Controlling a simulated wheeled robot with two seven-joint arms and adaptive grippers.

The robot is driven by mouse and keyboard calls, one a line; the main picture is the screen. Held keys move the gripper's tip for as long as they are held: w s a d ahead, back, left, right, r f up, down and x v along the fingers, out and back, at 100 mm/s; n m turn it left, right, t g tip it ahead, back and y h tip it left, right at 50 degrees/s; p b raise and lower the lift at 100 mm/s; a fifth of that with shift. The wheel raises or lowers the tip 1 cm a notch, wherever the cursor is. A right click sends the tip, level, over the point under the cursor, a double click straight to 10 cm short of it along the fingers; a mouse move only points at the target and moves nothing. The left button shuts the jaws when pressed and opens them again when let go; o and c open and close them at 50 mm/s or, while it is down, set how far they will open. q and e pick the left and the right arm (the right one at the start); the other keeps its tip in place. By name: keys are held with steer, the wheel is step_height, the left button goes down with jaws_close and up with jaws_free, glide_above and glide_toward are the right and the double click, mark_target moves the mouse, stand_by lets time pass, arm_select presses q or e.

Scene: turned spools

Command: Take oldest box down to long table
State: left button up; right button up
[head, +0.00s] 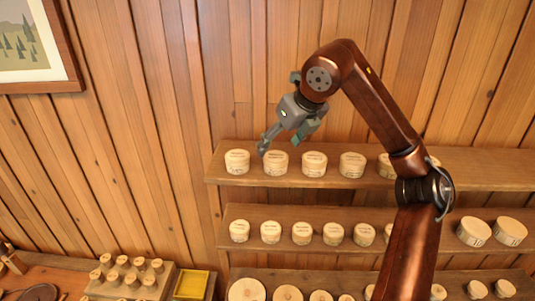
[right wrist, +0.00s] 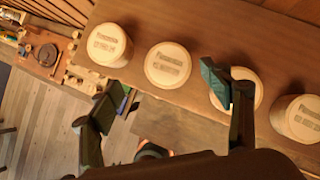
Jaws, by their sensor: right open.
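Several round pale wooden boxes with dark lettering stand on the top wall shelf (head: 470,168). They include a leftmost box (head: 237,161), a second box (head: 276,164), a third box (head: 314,163) and a fourth box (head: 352,164). The lettering is too small to tell which is oldest. My right gripper (head: 282,146) is open and empty, close to the second box. In the right wrist view the second box (right wrist: 168,65) shows beyond the gap between the fingers, and one finger partly covers the third box (right wrist: 250,80). A brown table (head: 60,276), perhaps the long table, is at lower left. My left gripper is out of view.
Middle-shelf boxes (head: 301,233) and lower-shelf boxes (head: 287,293) stand below. Larger round boxes (head: 474,232) are at right. A rack of wooden spools (head: 130,286) and a yellow tray (head: 191,285) are at lower left. A framed picture (head: 35,45) hangs upper left.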

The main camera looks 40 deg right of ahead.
mark_target(278, 157)
steer(key=f, duration=0.2)
steer(key=shift+w+d+f, duration=0.25)
steer(key=shift+w+f, duration=0.05)
steer(key=shift+w, duration=0.05)
steer(key=x, duration=0.1)
steer(key=p+x, duration=0.2)
steer(key=x, duration=0.1)
steer(key=shift+s+d, duration=0.1)
steer(key=shift+d, duration=0.25)
steer(key=shift+w+f, duration=0.35)
steer(key=shift+f, duration=0.3)
steer(key=shift+c, duration=0.3)
steer(key=c, duration=1.1)
